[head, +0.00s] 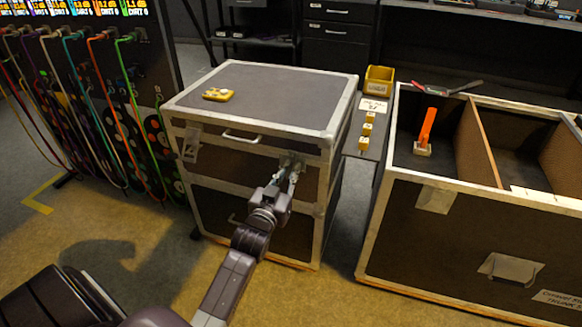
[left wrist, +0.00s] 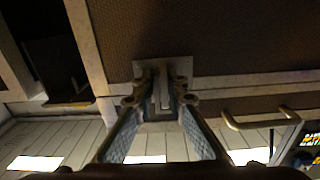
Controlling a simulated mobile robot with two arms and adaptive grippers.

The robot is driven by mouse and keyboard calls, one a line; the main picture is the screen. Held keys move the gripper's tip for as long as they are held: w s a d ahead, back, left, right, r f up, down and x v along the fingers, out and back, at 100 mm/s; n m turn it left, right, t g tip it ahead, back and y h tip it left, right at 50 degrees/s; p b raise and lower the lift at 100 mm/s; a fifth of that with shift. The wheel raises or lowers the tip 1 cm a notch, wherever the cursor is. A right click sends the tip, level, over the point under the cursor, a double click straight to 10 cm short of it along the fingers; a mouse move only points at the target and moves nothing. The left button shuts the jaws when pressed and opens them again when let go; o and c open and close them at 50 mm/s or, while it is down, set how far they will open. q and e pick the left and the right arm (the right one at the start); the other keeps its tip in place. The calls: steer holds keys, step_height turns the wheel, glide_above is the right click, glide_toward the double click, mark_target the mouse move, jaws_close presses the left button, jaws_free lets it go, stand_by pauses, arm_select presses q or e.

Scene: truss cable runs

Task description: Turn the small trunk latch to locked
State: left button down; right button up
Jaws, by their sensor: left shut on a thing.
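The small trunk (head: 262,100) is dark with pale metal edges and a closed lid. A metal latch (head: 292,160) sits on the right part of its front, near the lid seam. My left gripper (head: 288,178) reaches this latch from the front. In the left wrist view, the gripper (left wrist: 160,98) is shut on the upright tab of the latch (left wrist: 160,68), with one finger on each side. The fingers partly hide the latch, and I cannot tell whether it is locked. A second metal fitting (head: 190,143) is at the trunk's left front. My right gripper is not in view.
A handle (head: 241,137) is on the trunk's front. A yellow item (head: 218,94) lies on its lid. A large open case (head: 450,230) with an orange-handled tool (head: 427,130) stands at right. Coloured cables (head: 105,90) hang at left. Floor in front is mostly clear.

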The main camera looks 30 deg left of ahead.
arm_select(q)
steer(key=shift+a+r+n, duration=0.25)
steer(key=shift+a+n, duration=0.05)
steer(key=shift+a, duration=0.05)
stand_by(0.3)
steer(key=c, duration=2.1)
jaws_free()
steer(key=shift+s+a, duration=0.1)
steer(key=shift+f, duration=0.1)
steer(key=shift+f, duration=0.15)
steer(key=v, duration=1.2)
steer(key=shift+d, duration=0.2)
